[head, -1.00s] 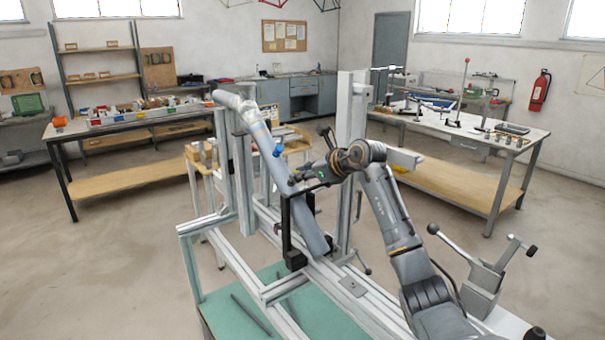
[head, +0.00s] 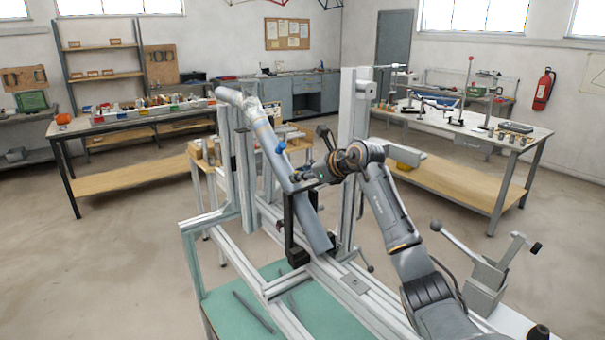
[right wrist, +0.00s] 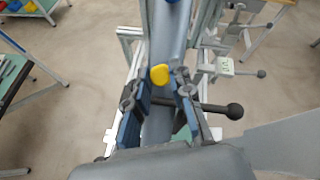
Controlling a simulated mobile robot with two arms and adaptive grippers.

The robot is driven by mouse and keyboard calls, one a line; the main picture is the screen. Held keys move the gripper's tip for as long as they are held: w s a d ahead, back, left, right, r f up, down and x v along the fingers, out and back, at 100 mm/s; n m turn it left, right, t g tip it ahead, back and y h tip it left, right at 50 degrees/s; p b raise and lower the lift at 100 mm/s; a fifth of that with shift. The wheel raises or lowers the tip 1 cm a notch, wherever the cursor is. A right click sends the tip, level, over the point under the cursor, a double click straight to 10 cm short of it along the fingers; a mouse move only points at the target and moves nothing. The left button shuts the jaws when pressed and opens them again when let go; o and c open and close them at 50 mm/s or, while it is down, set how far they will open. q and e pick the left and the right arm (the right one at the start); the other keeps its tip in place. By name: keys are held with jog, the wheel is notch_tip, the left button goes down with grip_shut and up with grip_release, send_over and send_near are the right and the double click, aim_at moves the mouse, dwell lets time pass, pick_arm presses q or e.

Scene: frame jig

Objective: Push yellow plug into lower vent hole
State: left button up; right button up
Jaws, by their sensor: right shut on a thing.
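The yellow plug (right wrist: 160,74) shows in the right wrist view between my right gripper's (right wrist: 166,80) blue-padded fingers, against the long grey tube (right wrist: 161,125). My right gripper is shut on it; how far it sits in the lower vent hole cannot be told. In the head view the right gripper (head: 298,183) is at the middle of the slanted tube (head: 263,130) and hides the plug. My left gripper is not in view.
The tube leans in an aluminium frame jig (head: 245,180) with upright posts (head: 352,120) close to my right arm. A black clamp (head: 297,255) stands at the tube's lower part. A lever fixture (head: 487,280) stands at the right. Workbenches stand behind, with clear floor between.

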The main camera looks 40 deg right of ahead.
jog(key=o, duration=0.9)
jog(key=shift+r, duration=0.1)
notch_tip(320, 180, up, 10)
jog(key=shift+f, duration=0.2)
